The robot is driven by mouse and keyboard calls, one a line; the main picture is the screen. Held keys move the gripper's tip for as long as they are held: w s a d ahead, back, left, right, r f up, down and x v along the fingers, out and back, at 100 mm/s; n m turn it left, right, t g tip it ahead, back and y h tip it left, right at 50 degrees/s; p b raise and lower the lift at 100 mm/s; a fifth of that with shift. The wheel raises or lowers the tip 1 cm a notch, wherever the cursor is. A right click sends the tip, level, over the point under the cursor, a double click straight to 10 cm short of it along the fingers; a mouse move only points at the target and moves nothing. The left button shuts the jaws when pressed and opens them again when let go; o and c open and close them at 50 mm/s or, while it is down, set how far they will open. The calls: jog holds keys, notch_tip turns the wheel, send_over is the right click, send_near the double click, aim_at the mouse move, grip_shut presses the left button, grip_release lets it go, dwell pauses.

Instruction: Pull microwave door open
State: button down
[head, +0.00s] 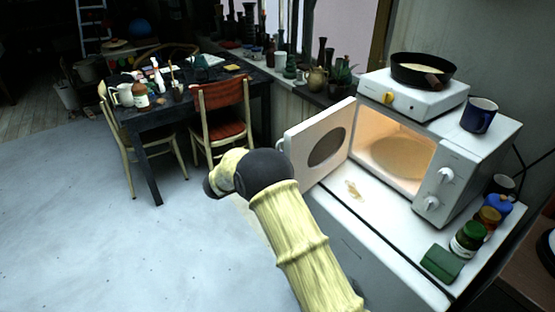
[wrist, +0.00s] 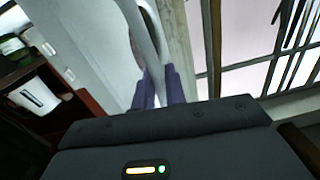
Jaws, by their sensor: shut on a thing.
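The white microwave (head: 480,150) stands on a white cabinet top at the right of the head view. Its door (head: 303,142) is swung wide open toward the left, with a dark oval window. The lit orange interior (head: 395,145) shows a round turntable. In the wrist view, my gripper (wrist: 157,80) has its two purple fingers shut on the pale bar of the door handle (wrist: 138,30). In the head view, my arm hides the gripper and most of the handle.
A frying pan (head: 423,70) sits on a hotplate (head: 412,98) on the microwave, beside a dark blue mug (head: 479,114). Several jars and a green block (head: 441,263) stand on the cabinet's right. A dark table and chairs (head: 222,108) stand at the back left. The grey floor between is clear.

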dwell(0.3)
jog(key=c, duration=1.8)
grip_release()
jog(key=shift+d, duration=0.1)
jog(key=b+v, duration=0.2)
jog(key=v, duration=1.5)
jog(key=shift+s, duration=0.1)
